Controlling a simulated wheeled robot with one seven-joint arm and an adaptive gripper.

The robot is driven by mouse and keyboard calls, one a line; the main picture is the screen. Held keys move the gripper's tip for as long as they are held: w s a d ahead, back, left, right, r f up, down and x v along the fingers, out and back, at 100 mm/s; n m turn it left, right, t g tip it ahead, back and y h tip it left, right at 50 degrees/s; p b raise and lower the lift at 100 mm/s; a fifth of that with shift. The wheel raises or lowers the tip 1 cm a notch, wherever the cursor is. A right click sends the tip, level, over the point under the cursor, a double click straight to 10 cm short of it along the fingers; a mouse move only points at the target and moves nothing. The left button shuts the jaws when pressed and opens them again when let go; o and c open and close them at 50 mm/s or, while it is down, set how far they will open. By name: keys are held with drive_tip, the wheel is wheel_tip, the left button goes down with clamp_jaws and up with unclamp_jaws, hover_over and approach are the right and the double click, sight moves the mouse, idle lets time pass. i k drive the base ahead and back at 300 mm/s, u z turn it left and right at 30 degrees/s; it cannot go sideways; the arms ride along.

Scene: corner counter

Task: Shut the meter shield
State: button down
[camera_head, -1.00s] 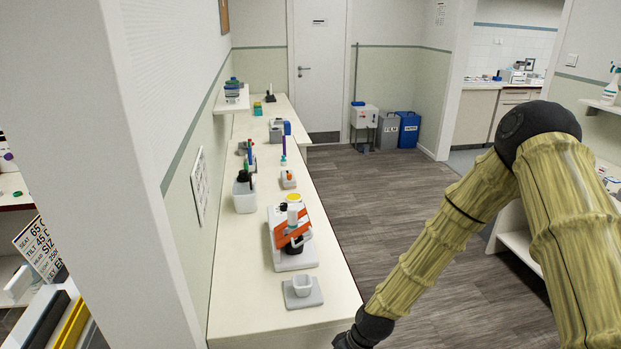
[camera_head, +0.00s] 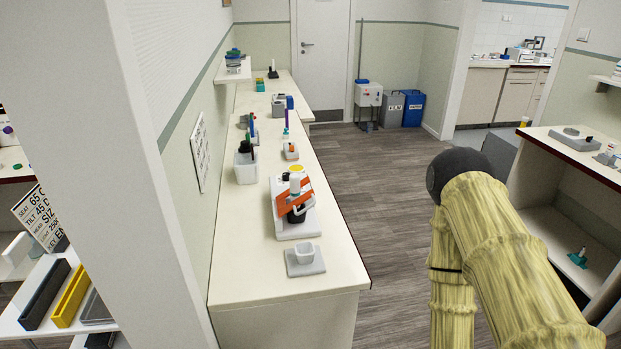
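A device on a white base (camera_head: 297,226) stands near the front end of the long counter. An orange and white striped panel (camera_head: 291,200) sits tilted across it, with a dark round part and a pale upright cylinder beside it. This may be the meter with its shield; I cannot tell for certain, nor how far the shield is open. My arm comes in from the lower right and bends down out of the picture. My gripper is out of view.
A white cup (camera_head: 304,252) on a grey plate sits in front of the device. A white container (camera_head: 245,168) with dark tools stands behind it to the left. A wall pillar (camera_head: 120,170) is at left. The floor right of the counter (camera_head: 255,285) is clear.

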sight(282, 208)
drive_tip(key=z, duration=1.8)
drive_tip(key=k, duration=0.65)
drive_tip(key=u, duration=1.6)
drive_tip(key=i, duration=0.5)
